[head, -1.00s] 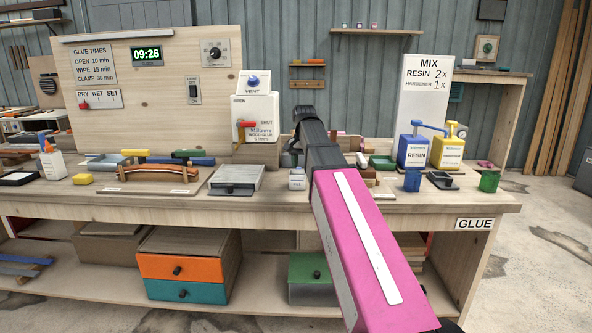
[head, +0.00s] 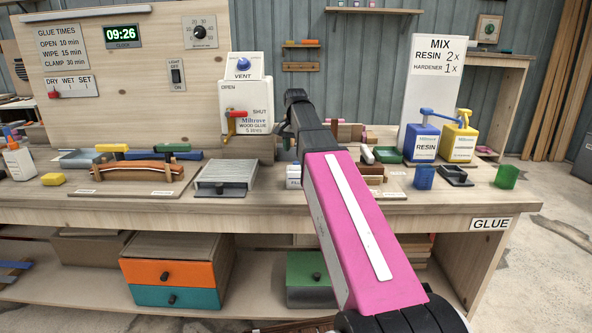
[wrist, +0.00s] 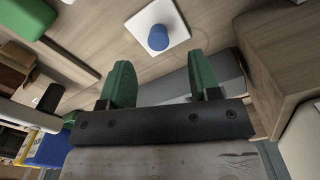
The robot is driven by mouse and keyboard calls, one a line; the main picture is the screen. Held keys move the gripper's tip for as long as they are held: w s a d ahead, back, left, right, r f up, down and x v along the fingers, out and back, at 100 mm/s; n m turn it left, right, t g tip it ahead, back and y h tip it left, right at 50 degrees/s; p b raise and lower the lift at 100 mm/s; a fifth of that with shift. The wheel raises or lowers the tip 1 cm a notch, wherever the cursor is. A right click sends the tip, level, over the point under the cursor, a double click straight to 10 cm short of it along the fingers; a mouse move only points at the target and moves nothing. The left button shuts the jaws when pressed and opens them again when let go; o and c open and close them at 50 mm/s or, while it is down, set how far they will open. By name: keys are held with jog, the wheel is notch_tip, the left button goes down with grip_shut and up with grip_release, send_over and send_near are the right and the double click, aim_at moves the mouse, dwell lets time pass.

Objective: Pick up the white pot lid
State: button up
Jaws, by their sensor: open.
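The white pot lid (wrist: 176,22) shows in the wrist view as a pale square plate with a round blue knob (wrist: 158,38), at the top middle. My gripper (wrist: 159,64) has two green fingers spread apart with nothing between them. The knob lies just beyond the fingertips, roughly in line with the gap, and apart from them. In the head view a small white pot (head: 293,176) stands on the bench just left of my pink arm, partly covered by it. The fingertips cannot be made out there.
On the bench (head: 330,214), a grey lidded box (head: 226,176) stands left of the pot. A wood glue container (head: 247,105) stands behind. Blue resin (head: 422,143) and yellow hardener (head: 459,141) bottles and a green cup (head: 507,177) are at the right.

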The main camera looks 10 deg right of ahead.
aim_at(296, 162)
jog(key=shift+d+f, duration=0.2)
jog(key=shift+f, duration=2.75)
jog(key=c, duration=1)
